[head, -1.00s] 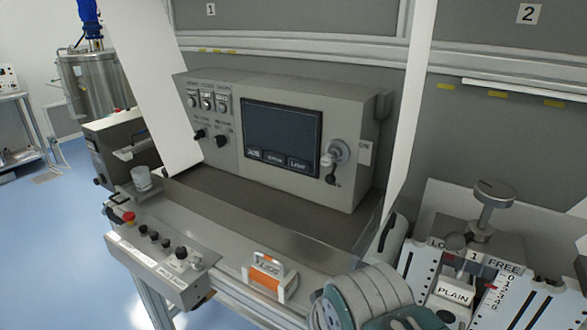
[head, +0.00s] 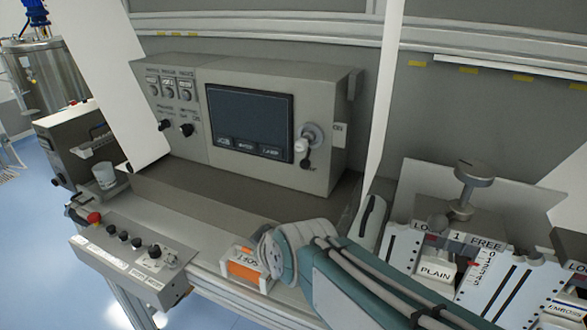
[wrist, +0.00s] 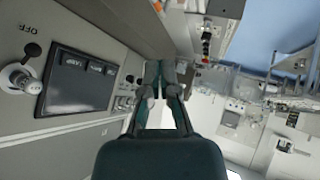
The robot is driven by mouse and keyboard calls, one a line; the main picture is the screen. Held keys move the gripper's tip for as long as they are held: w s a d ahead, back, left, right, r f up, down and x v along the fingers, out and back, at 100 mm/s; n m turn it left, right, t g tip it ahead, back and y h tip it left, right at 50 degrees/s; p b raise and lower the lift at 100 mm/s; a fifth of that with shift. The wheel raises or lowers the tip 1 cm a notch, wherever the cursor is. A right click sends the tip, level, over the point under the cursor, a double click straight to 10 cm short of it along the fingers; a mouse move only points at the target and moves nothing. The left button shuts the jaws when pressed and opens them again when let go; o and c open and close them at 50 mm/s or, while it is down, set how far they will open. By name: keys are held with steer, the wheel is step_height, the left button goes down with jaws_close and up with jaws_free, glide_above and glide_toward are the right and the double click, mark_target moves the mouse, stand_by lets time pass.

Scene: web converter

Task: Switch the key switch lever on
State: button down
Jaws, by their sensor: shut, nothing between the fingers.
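The key switch lever (head: 301,144) is a pale handle on a round metal base at the right end of the grey control panel (head: 326,100). An ON label sits right of it, and the handle points down and left, away from that label. In the wrist view the lever (wrist: 18,80) shows at the left edge, near an OFF label and a dark spot. My gripper (wrist: 160,68) is shut and empty in the middle of the wrist view, apart from the panel and to the right of the lever. In the head view my arm is in front of the desk; the fingers are not clearly seen.
A dark screen (head: 250,122) fills the panel's middle. An orange-and-white box (head: 243,266) lies on the desk edge beside my arm. A button box (head: 130,255) is at the front left. Adjusters (head: 470,185) stand on the right. The desk before the panel is mostly clear.

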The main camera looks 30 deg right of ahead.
steer(key=w+d+n+t+h, duration=0.6)
steer(key=w+d+n, duration=0.3)
steer(key=w, duration=0.6)
steer(key=shift+d+r+n+h, duration=0.3)
steer(key=shift+d+n, duration=0.1)
steer(key=shift+d, duration=0.3)
steer(key=shift+s, duration=0.1)
steer(key=w+d, duration=0.6)
steer(key=shift+w+d+f, duration=0.1)
steer(key=shift+w+d, duration=0.25)
